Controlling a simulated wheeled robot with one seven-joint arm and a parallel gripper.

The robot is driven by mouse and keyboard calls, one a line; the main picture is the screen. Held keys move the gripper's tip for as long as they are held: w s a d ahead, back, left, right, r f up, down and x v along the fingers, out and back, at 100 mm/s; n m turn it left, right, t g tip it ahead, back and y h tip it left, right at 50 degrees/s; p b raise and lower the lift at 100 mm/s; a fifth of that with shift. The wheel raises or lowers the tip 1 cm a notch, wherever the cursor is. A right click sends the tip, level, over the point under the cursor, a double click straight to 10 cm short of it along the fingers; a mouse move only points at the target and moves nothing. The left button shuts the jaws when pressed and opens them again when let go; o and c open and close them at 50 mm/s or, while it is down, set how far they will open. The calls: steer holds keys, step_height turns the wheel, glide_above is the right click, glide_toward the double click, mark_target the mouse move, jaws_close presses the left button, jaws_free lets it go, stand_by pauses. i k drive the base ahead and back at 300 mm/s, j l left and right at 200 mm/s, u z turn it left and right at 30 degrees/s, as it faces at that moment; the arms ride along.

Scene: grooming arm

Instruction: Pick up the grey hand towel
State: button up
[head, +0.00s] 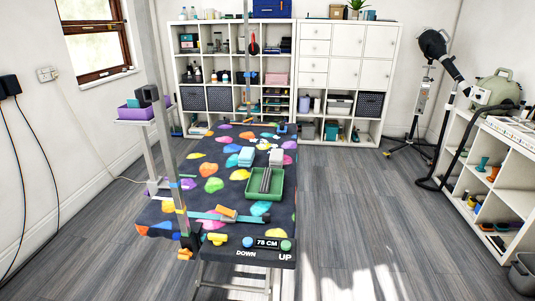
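A pale grey folded stack (276,158), which looks like the grey hand towel, lies on the grooming table (215,141) behind the green tray. A light blue folded stack (246,156) lies just left of it, with a small gap between them. The view is too small to show the cloth texture for certain. My gripper is not in view, so its opening and contents cannot be seen.
The green tray (252,193) holds long dark grey items. An orange object (227,213) and a blue bar lie near the front edge. Upright posts (170,170) stand along the table's left side. Open floor (360,210) lies right of the table.

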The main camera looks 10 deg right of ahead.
mark_target(276, 159)
steer(key=i+l+z, duration=0.15)
steer(key=z, duration=0.25)
steer(key=i+z, duration=0.45)
steer(key=i, duration=3.75)
steer(key=i+u, duration=0.25)
steer(key=u, duration=0.2)
steer(key=i+l+u, duration=0.1)
steer(key=u, duration=0.3)
steer(key=i+l+u, duration=0.2)
steer(key=u, duration=0.25)
steer(key=i+l, duration=0.05)
steer(key=i, duration=0.1)
